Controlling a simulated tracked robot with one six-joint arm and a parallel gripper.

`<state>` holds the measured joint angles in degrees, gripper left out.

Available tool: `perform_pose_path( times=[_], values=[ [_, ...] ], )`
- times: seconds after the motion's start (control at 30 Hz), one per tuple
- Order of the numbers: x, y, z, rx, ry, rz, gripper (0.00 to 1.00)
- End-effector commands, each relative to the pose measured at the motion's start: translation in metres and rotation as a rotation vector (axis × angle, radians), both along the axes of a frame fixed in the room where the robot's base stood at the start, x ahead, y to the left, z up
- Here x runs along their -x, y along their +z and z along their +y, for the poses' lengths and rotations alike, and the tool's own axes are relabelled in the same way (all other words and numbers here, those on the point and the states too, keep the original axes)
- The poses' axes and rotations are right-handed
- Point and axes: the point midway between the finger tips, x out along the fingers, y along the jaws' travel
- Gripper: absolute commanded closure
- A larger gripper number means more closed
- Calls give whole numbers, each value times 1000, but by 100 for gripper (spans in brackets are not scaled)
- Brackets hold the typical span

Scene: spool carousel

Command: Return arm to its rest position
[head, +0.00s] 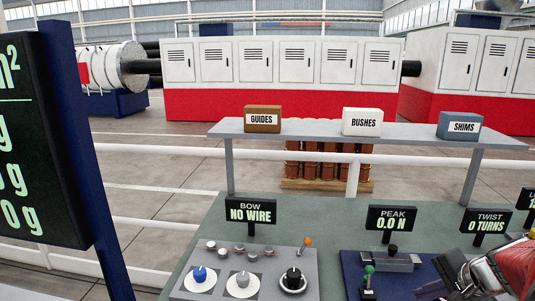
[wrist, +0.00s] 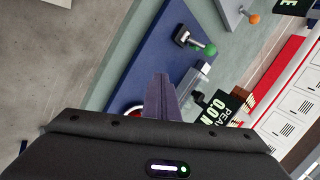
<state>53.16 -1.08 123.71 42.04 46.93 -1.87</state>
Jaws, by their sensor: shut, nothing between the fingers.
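My gripper (wrist: 162,94) shows in the wrist view as a narrow grey pair of fingers. The fingers are together with nothing between them. They point over a blue panel (wrist: 150,60) on the bench, which carries a green-knobbed lever (wrist: 198,43). In the head view, part of my arm, red and dark grey, enters at the lower right beside the blue panel (head: 352,277). The fingertips are hard to make out there.
The green bench (head: 328,213) carries a grey panel (head: 222,287) with several knobs, and signs reading NO WIRE (head: 251,210), 0.0 N (head: 391,218) and 0 TURNS (head: 489,221). A shelf (head: 330,130) with three labelled boxes stands behind. A dark display board (head: 38,130) stands at left.

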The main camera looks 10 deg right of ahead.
Motion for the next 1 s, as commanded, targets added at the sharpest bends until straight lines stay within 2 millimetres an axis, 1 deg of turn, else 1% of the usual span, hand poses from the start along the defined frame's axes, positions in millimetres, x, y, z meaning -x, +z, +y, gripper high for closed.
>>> perform_pose_path(
  times=[0.03,0.17,0.3,0.4,0.6,0.8,1.0],
  values=[
    [4,0,16,22,49,25,100],
    [16,-1,52,87,178,89,100],
    [30,2,92,174,333,149,100],
    [41,5,119,240,439,183,100],
    [60,11,162,376,632,224,100],
    [76,19,197,507,799,233,100],
    [89,29,229,630,944,203,100]
  ],
)
